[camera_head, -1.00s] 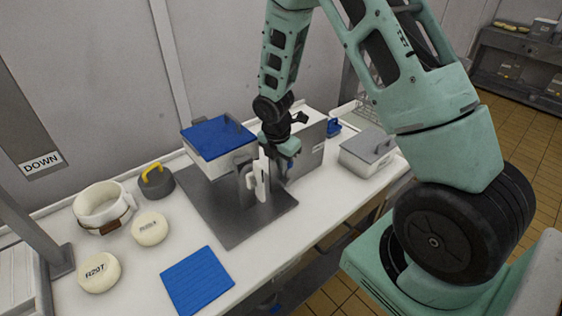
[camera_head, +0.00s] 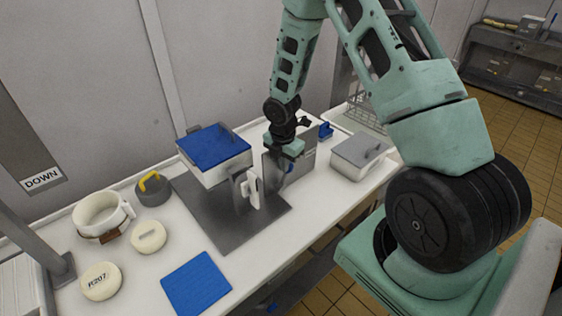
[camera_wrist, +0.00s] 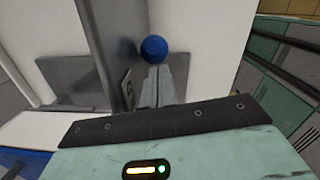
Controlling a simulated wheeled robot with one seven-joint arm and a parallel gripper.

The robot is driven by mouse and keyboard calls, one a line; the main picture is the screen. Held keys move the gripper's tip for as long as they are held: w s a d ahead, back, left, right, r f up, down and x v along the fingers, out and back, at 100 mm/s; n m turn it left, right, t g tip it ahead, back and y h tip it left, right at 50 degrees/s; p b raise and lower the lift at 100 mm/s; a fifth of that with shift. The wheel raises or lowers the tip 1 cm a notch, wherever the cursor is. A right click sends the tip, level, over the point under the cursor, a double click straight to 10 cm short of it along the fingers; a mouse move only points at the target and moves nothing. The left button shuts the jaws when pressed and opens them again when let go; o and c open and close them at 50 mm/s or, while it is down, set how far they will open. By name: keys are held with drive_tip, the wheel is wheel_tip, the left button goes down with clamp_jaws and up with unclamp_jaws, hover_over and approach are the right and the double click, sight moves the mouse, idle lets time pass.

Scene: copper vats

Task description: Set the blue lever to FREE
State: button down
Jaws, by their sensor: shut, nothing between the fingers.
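The blue ball knob (camera_wrist: 153,48) of the lever shows in the wrist view, just beyond my fingertips. I cannot tell whether they touch it. In the head view a bit of blue (camera_head: 289,168) shows just below my gripper (camera_head: 287,157), by a grey upright panel (camera_head: 270,170). In the wrist view my gripper (camera_wrist: 160,72) is shut and empty. A small label (camera_wrist: 128,90) stands left of the fingers, too oblique to read. The lever's stem and its setting are hidden.
A white handle (camera_head: 252,190) on a grey bracket stands left of my gripper. A blue-lidded box (camera_head: 214,147) is behind it, and a grey-lidded box (camera_head: 358,158) stands to the right. Pots, round pieces and a blue mat (camera_head: 196,283) lie at the front left.

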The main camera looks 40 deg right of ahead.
drive_tip(key=shift+d+y+p, duration=0.5)
drive_tip(key=shift+d+p, duration=0.05)
drive_tip(key=shift+p, duration=0.1)
drive_tip(key=shift+d+f+p, duration=0.15)
drive_tip(key=shift+d+p, duration=0.15)
drive_tip(key=shift+d, duration=0.3)
